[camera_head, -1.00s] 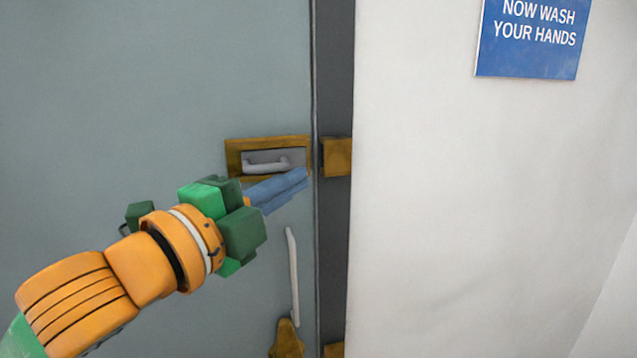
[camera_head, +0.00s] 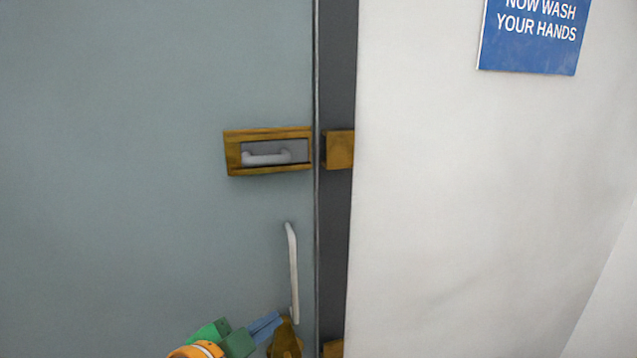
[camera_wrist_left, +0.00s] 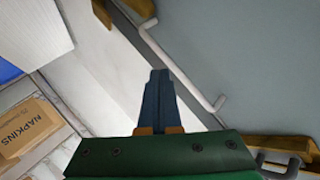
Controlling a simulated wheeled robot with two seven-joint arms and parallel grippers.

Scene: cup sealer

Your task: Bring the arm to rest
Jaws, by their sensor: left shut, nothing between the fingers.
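My left gripper (camera_head: 266,327) is low in the head view, at the bottom edge, with its blue fingers together and nothing between them. In the left wrist view its fingers (camera_wrist_left: 158,100) are also shut and empty. Most of my left arm is below the head view. The fingers appear just left of the lower brass fitting (camera_head: 286,340) on the grey door (camera_head: 140,150); whether they touch it I cannot tell. My right gripper is in neither view.
The door carries a brass-framed latch (camera_head: 267,151) and a long white handle (camera_head: 293,272). A brass block (camera_head: 339,150) sits on the dark frame (camera_head: 335,80). A blue sign (camera_head: 530,40) hangs on the white wall. A napkins box (camera_wrist_left: 30,125) shows in the left wrist view.

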